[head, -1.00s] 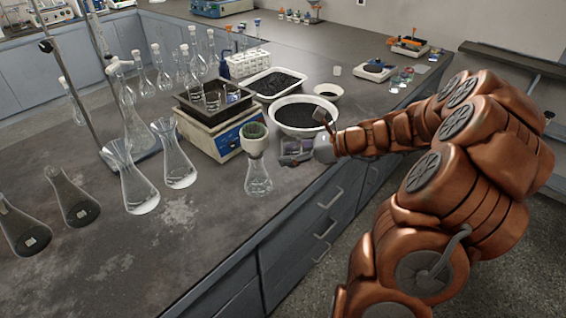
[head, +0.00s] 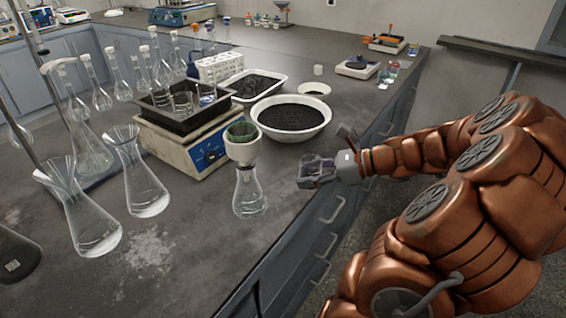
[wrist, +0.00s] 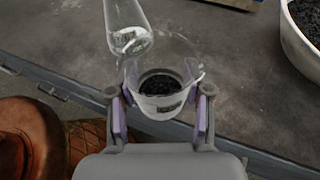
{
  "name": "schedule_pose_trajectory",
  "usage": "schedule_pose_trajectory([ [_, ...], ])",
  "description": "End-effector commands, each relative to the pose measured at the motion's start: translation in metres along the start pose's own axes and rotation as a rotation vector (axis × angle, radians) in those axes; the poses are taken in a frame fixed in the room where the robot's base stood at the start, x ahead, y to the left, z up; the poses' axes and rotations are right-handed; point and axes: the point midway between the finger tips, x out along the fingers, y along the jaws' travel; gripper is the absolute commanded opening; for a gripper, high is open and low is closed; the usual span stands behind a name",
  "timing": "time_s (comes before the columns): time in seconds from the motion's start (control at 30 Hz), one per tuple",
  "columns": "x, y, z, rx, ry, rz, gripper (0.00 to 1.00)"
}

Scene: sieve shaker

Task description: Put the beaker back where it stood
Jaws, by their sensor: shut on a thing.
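My gripper (head: 318,172) is near the bench's front edge, right of a flask with a white and green funnel-like top (head: 247,175). The wrist view shows my gripper (wrist: 160,104) shut around a clear glass beaker (wrist: 163,106). The beaker has a pale label patch and dark grains inside. It looks roughly upright and near the bench edge; whether its base touches the bench cannot be told. In the head view the beaker is small and partly hidden by the fingers. A clear glass vessel (wrist: 130,38) stands just beyond it in the wrist view.
A box with a blue panel (head: 200,160) bears a black tray (head: 160,117) holding glass beakers. A white bowl of dark grains (head: 292,135) stands behind my gripper. Tall flasks (head: 140,185) crowd the left. Bare bench (head: 190,240) lies in front.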

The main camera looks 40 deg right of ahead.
Motion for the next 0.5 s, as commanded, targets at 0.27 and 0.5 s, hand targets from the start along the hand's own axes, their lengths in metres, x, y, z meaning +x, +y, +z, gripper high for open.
schedule_pose_trajectory([
  [0.27,0.033,-0.042,0.007,0.000,0.000,0.007,0.12],
  [0.5,0.062,-0.082,0.014,0.000,0.000,0.005,0.12],
])
